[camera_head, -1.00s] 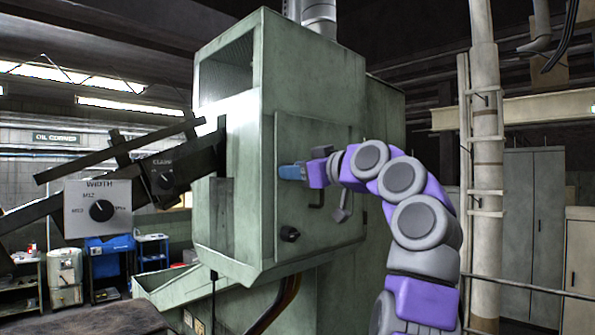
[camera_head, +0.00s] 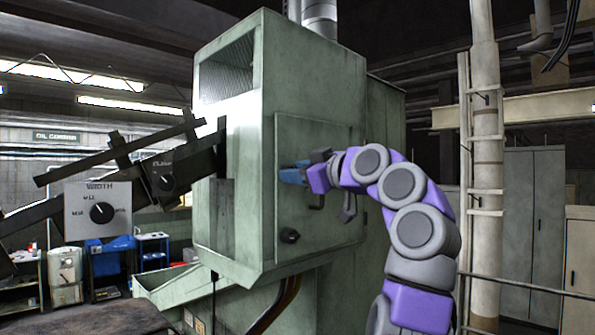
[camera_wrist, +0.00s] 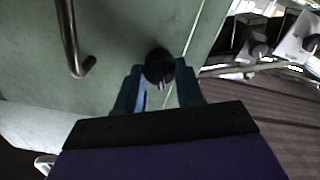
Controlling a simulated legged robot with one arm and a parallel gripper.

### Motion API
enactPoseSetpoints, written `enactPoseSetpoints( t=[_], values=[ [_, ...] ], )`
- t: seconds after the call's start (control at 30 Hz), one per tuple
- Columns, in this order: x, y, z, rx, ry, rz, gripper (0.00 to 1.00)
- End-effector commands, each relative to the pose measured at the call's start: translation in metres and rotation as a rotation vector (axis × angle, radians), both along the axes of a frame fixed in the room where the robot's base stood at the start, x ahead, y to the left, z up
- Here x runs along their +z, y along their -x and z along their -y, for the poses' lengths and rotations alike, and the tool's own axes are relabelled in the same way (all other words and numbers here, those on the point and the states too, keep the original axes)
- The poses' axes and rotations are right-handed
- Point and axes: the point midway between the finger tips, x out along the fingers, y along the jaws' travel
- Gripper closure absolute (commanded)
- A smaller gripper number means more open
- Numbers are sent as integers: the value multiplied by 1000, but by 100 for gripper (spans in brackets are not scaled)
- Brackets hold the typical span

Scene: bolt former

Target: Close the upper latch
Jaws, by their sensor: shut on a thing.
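The green machine's door panel (camera_head: 325,137) lies flat against its housing. The upper latch is a dark round knob (camera_wrist: 158,64) near the panel's edge in the wrist view. My gripper (camera_wrist: 160,88) has its two blue fingers on either side of this knob, shut on it. In the head view my gripper (camera_head: 292,175) is at the panel's upper left side, and its fingers hide the upper latch there. A lower latch, a black knob (camera_head: 289,236), sits below on the same edge.
A bent dark handle (camera_wrist: 70,40) stands out from the panel close to my gripper. A grey lever (camera_head: 348,207) hangs right of it. A control arm with a width dial box (camera_head: 98,210) extends left of the machine. A pipe column (camera_head: 487,150) stands at right.

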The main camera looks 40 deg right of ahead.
Motion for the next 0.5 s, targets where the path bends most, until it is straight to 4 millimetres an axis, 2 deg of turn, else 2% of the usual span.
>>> enactPoseSetpoints(
  t=[0.2,0.5],
  values=[
    [0,-1,0,-1,173,9,94],
    [-2,-2,-1,1,342,23,94]
  ],
)
